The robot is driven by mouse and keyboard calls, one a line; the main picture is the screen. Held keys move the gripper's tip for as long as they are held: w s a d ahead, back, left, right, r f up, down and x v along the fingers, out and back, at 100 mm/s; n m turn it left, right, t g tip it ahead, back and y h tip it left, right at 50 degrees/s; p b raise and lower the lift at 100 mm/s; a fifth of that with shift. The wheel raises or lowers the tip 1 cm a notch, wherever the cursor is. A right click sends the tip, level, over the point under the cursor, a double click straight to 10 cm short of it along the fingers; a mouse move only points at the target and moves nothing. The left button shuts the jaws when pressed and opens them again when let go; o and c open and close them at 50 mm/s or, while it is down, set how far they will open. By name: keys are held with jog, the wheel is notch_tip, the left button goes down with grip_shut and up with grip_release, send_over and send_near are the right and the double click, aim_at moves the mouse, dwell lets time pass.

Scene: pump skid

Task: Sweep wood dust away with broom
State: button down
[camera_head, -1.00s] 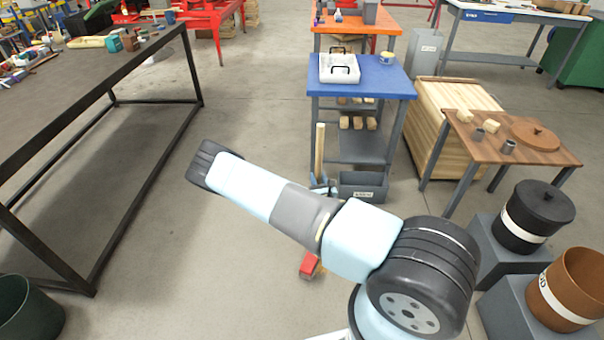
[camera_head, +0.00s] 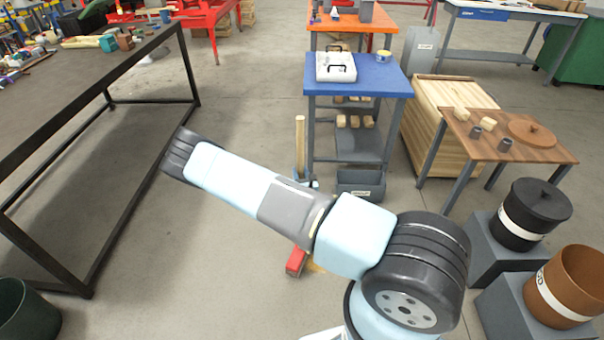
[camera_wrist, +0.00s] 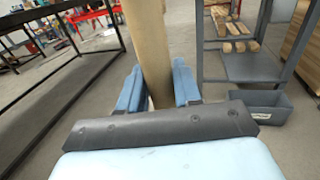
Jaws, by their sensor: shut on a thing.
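The broom has a pale wooden handle (camera_head: 300,138) standing nearly upright in the head view, and its red head (camera_head: 296,262) is low near the floor, partly behind my arm. My gripper (camera_wrist: 157,84) has its two blue fingers on either side of the handle (camera_wrist: 148,45) in the wrist view and is shut on it. In the head view my gripper is mostly hidden behind my arm. A small yellowish patch (camera_head: 315,267) shows beside the red head; I cannot tell whether it is bristles or wood dust. No other wood dust is clearly visible.
A dark-framed workbench (camera_head: 100,85) stands at left. A blue-topped table (camera_head: 358,78) with a grey bin (camera_head: 360,184) under it is just right of the handle. A wooden-topped table (camera_head: 500,140) and pots stand at right. Floor (camera_head: 235,110) between bench and blue table is clear.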

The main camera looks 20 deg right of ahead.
aim_at(301, 167)
jog(key=shift+r, duration=2.1)
